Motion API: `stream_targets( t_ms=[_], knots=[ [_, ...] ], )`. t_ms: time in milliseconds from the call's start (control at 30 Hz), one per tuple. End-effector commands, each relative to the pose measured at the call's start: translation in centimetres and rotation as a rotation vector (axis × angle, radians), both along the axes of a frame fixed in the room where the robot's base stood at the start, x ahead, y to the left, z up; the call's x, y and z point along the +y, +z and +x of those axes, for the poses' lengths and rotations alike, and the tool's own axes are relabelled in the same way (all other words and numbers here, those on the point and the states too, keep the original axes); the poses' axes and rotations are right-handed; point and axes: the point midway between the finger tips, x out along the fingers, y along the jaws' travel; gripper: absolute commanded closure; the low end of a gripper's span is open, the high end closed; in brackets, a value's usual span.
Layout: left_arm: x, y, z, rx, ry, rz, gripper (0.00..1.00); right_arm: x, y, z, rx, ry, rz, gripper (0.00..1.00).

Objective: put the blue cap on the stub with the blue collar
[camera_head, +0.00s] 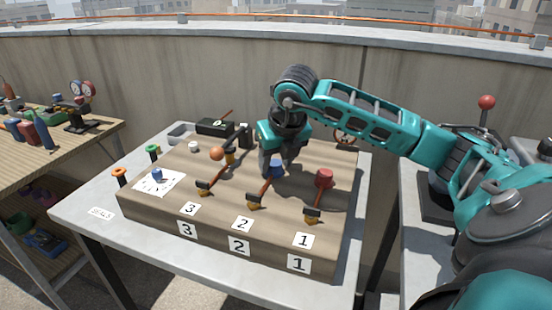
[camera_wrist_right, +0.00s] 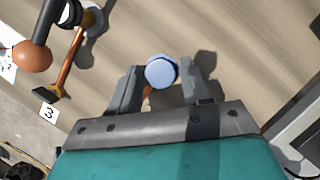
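My right gripper (camera_head: 272,166) is over the middle of the wooden block, at station 2, pointing down. In the right wrist view a round pale-blue cap (camera_wrist_right: 161,71) with a darker blue rim sits between its fingertips (camera_wrist_right: 161,78), which look closed against its sides. A copper pipe shows just below the cap; the fingers hide most of the stub and any collar, so I cannot tell whether the cap is seated. Another small blue piece (camera_head: 157,174) stands on the white paper (camera_head: 168,187) at the left. My left gripper is not in view.
A dark box (camera_head: 215,127) is behind. A workbench (camera_head: 95,132) stands left.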

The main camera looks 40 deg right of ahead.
Motion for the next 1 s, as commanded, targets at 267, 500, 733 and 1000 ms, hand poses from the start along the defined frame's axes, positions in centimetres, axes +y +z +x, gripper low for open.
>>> stream_targets(
  t_ms=[267,500,733,1000],
  knots=[
    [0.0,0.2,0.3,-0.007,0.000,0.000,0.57,0.0,0.0,0.0,0.000,0.000,0.000,0.38],
    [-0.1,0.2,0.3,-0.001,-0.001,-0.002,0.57,0.0,0.0,0.0,0.000,0.000,0.000,0.38],
    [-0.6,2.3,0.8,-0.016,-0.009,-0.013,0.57,0.5,4.3,-1.5,-0.006,0.001,-0.002,0.38],
    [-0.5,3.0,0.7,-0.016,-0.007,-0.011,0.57,1.2,9.7,-3.7,-0.004,0.000,0.000,0.38]
  ],
)
